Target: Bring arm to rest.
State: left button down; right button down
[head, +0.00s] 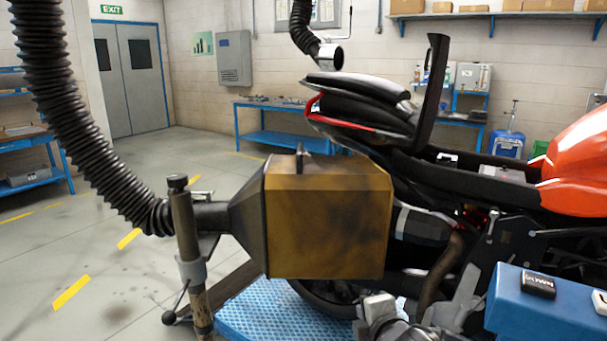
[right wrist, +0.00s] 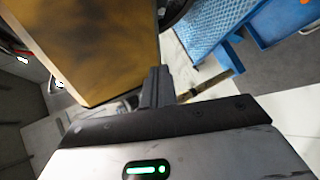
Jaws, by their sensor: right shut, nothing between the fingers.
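My left gripper is not in view.
A black ribbed hose (head: 75,110) runs to the hood, beside an upright stand (head: 188,250). The motorcycle (head: 580,170) stands at right above a blue platform (head: 270,310). A blue box (head: 545,312) carries small items at lower right. Open floor lies at left.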

jog(key=s+d+f+m, duration=0.1)
jog(key=s+f+m, duration=0.4)
jog(key=s, duration=0.4)
jog(key=s+d+f+m+g, duration=0.1)
jog(key=s+f+m, duration=0.5)
jog(key=s, duration=0.3)
jog(key=s+d+f+m+g, duration=0.1)
jog(key=s+f+m, duration=0.5)
jog(key=s, duration=0.3)
jog(key=shift+d+f+m+y, duration=0.15)
jog(key=shift+d+m+y, duration=0.2)
jog(key=shift+m, duration=0.25)
jog(key=shift+s, duration=0.1)
